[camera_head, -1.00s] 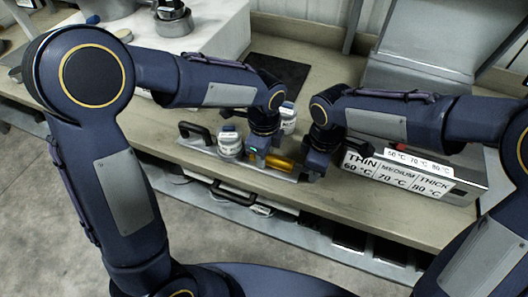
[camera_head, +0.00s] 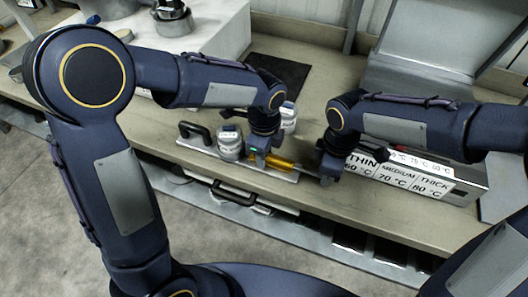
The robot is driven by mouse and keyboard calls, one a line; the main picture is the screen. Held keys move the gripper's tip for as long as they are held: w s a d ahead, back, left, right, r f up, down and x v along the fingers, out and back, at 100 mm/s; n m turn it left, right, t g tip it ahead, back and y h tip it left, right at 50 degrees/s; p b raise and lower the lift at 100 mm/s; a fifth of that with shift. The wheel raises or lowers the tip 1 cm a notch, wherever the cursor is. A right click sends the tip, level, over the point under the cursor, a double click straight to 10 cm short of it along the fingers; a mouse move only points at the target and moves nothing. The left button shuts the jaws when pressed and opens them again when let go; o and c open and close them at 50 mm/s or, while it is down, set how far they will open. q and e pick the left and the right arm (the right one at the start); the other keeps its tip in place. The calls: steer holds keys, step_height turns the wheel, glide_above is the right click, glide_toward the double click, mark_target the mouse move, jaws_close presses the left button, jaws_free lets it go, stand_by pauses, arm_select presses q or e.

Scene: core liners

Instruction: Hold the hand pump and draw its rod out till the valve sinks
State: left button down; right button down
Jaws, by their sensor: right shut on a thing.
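The hand pump (camera_head: 279,162) shows as a small amber-yellow barrel lying above the pale tray. My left gripper (camera_head: 258,160) is at the barrel's left end; its fingertips are too small and covered to show whether they are closed on it. A thin rod (camera_head: 307,170) runs from the barrel's right end to my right gripper (camera_head: 328,176). My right gripper is shut on the rod's end, a short way right of the barrel. I cannot make out the valve.
The pale tray (camera_head: 196,147) has a dark handle (camera_head: 195,130) at its left. A labelled jar (camera_head: 230,145) stands on it, and another (camera_head: 289,113) stands behind my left wrist. A box marked THIN, MEDIUM, THICK (camera_head: 405,178) stands right of my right gripper. A dark mat (camera_head: 279,78) lies behind.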

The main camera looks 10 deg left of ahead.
arm_select(q)
steer(key=shift+a, duration=0.1)
arm_select(e)
steer(key=shift+s+d, duration=0.15)
steer(key=shift+d, duration=0.85)
steer(key=c, duration=0.5)
jaws_free()
steer(key=shift+a, duration=0.1)
steer(key=shift+r, duration=4.55)
arm_select(q)
steer(key=c, duration=1)
jaws_free()
step_height(320, 180, up, 12)
